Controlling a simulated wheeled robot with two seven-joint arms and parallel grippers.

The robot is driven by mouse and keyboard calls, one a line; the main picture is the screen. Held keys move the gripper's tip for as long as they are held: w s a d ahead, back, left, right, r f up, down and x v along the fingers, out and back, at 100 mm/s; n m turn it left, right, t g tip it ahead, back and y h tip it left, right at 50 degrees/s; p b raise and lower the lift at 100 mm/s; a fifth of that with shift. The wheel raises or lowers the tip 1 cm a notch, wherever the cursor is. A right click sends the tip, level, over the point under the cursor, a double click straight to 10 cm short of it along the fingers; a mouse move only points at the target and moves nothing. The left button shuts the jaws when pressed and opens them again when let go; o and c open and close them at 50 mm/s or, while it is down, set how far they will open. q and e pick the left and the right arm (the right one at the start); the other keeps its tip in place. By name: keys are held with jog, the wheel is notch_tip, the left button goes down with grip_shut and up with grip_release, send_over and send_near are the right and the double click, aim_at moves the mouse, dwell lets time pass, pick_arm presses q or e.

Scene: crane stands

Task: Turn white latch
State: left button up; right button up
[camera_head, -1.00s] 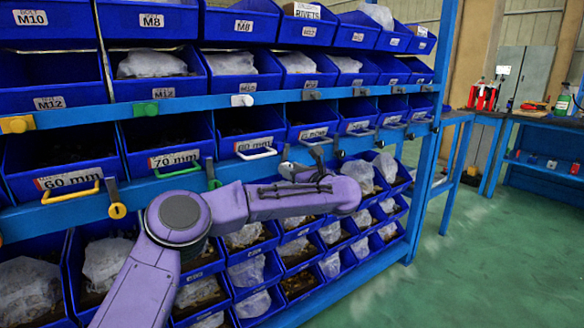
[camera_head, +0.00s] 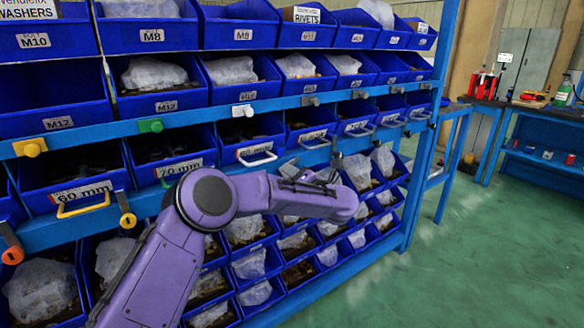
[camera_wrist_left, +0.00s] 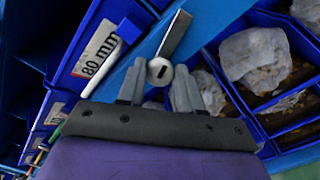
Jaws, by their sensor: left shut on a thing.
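The white latch (camera_wrist_left: 160,71) shows in the left wrist view as a round white knob with a slot and a grey bar pointing up and right. It sits on the blue rail (camera_wrist_left: 150,45), beside the 80 mm bin (camera_wrist_left: 78,47). My left gripper (camera_wrist_left: 158,88) is shut on the knob, one grey finger on each side of it. In the head view, my purple left arm reaches in from the lower left to the rail, and the gripper (camera_head: 289,168) is partly hidden there. I cannot make out the latch clearly in that view. My right gripper is not in view.
Yellow (camera_head: 127,219) and orange (camera_head: 13,254) latches sit on the same rail at left. A white pull handle (camera_head: 258,160) stands out from the 80 mm bin, close to the gripper. Blue bins fill the rack above and below. Open green floor (camera_head: 480,260) lies at right.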

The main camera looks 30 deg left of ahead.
pick_arm(q)
jog(key=shift+f+m+p, duration=0.1)
jog(key=shift+m+p, duration=1.15)
jog(key=shift+m, duration=0.55)
jog(key=o, duration=1)
jog(key=shift+o, duration=0.2)
jog(key=shift+d, duration=0.1)
jog(key=v, duration=1)
jog(key=shift+d, duration=0.2)
jog(key=shift+s, duration=0.1)
